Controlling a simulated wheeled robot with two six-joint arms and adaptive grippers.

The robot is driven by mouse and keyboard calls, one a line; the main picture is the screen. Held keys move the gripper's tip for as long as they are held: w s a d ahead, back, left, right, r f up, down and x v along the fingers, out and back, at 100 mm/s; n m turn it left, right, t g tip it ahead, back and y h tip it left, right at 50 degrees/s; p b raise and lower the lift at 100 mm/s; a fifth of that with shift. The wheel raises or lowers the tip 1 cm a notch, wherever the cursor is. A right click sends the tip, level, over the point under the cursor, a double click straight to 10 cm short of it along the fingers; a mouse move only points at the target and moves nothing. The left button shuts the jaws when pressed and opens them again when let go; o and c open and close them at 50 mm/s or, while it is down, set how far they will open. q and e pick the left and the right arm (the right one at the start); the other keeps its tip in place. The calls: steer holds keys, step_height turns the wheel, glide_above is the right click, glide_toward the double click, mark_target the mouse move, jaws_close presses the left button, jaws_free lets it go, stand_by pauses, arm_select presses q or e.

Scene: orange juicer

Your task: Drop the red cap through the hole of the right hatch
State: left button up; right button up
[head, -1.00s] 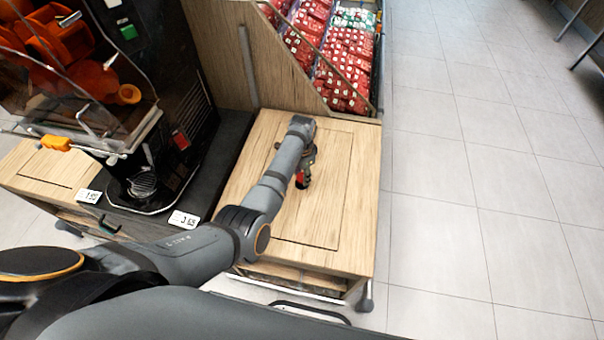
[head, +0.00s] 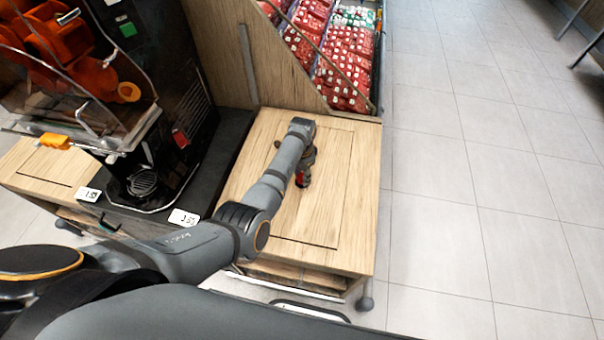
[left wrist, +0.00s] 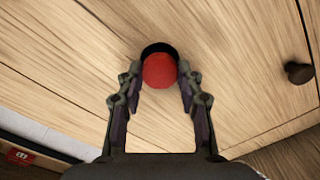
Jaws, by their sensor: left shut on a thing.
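My left gripper (left wrist: 159,84) is shut on the red cap (left wrist: 160,71), with one finger on each side of it. In the left wrist view the cap is over the near part of a dark round hole (left wrist: 157,47) in the wooden hatch. The hole's far rim shows beyond the cap; I cannot tell the height of the cap above it. In the head view the left gripper (head: 303,178) points down over the right hatch (head: 325,200), and a bit of red shows at its tips. The arm hides part of the hatch. My right gripper is not in view.
A dark round knob (left wrist: 299,73) stands on the wood right of the hole. The juicer (head: 150,90) stands left of the hatch. A bin of red and white packs (head: 345,60) is behind. Open tiled floor (head: 480,200) lies to the right.

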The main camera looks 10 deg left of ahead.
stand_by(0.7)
arm_select(q)
steer(key=o, duration=0.7)
steer(key=shift+o, duration=0.3)
steer(key=o, duration=0.3)
stand_by(0.3)
step_height(320, 180, up, 7)
steer(key=p, duration=0.8)
